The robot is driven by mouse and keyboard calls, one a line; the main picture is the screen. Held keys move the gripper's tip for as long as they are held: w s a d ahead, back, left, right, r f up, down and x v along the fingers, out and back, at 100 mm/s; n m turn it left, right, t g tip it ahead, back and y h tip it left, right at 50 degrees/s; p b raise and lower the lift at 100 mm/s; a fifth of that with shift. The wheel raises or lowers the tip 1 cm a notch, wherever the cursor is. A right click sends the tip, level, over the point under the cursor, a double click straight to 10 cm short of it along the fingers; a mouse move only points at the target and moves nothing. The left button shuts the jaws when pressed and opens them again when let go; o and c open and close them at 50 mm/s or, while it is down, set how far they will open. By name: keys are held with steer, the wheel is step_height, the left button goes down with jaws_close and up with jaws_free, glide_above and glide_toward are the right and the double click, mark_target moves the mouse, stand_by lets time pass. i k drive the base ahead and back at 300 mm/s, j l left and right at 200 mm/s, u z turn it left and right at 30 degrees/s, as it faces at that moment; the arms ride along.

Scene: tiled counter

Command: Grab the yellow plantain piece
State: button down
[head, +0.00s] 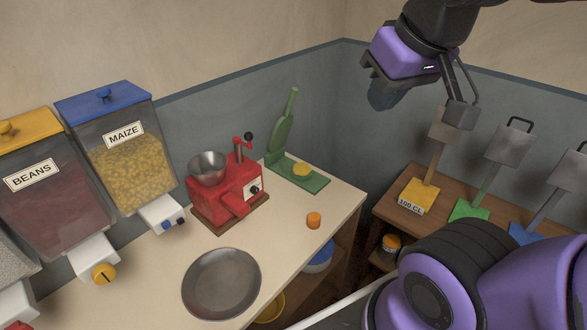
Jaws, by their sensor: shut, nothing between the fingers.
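A yellow, disc-like piece (301,169) lies on the base of the green hinged press (297,178) at the back of the counter. The press's lever stands up behind it. A small orange-yellow, short cylindrical piece (313,220) stands on the bare counter in front of the press. I cannot tell for certain which of the two is the plantain piece. My gripper (382,97) is high at the upper right, above and to the right of both pieces and well apart from them. It is shut and empty, its fingers partly hidden by its purple housing.
A red grinder (226,188) stands left of the press, and a grey metal plate (222,284) lies in front. The maize dispenser (120,150) and beans dispenser (45,185) line the left wall. The counter around the orange piece is clear.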

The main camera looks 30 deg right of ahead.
mark_target(300, 169)
steer(key=i+l+u, duration=0.15)
steer(key=l+u, duration=0.7)
steer(key=l, duration=0.15)
steer(key=i, duration=0.05)
